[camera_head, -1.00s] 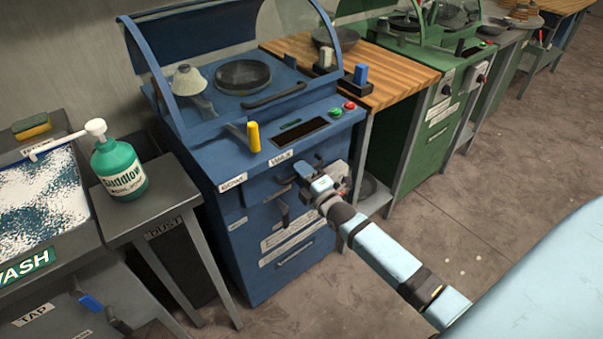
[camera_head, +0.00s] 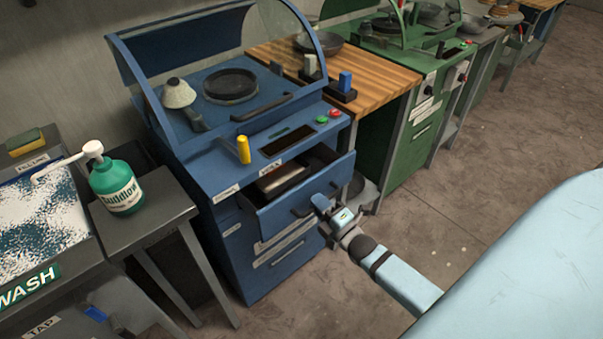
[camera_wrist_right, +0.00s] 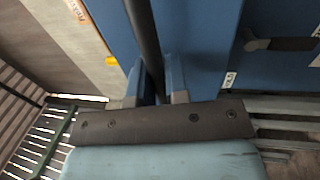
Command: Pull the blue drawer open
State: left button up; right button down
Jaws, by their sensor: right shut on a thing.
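The blue drawer (camera_head: 304,200) in the front of the blue machine (camera_head: 225,150) is pulled out, and a light flat object (camera_head: 283,178) shows inside it. My right gripper (camera_head: 324,206) is at the drawer's front, at its dark bar handle. In the right wrist view, the fingers of my right gripper (camera_wrist_right: 162,82) are shut on the dark handle bar (camera_wrist_right: 143,40), with the blue drawer front (camera_wrist_right: 195,40) behind it. The left gripper does not show.
A green soap bottle (camera_head: 115,182) stands on a grey side table (camera_head: 160,208) left of the machine. A wooden-topped bench (camera_head: 385,75) and a green machine (camera_head: 425,110) stand to the right. The floor (camera_head: 470,180) at the right is clear.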

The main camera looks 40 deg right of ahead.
pick_arm(q)
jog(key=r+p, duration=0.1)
jog(key=p, duration=0.3)
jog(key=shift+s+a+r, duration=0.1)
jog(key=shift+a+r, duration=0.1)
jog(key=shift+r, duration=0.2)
pick_arm(e)
jog(key=r+v, duration=0.2)
jog(key=v, duration=1.2)
jog(key=shift+s+r, duration=0.35)
jog(key=shift+s, duration=0.2)
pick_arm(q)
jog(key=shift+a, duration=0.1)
pick_arm(e)
jog(key=shift+d, duration=0.1)
jog(key=c, duration=1.2)
grip_release()
jog(key=shift+o, duration=0.3)
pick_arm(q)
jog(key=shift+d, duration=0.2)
pick_arm(e)
jog(key=shift+s, duration=0.1)
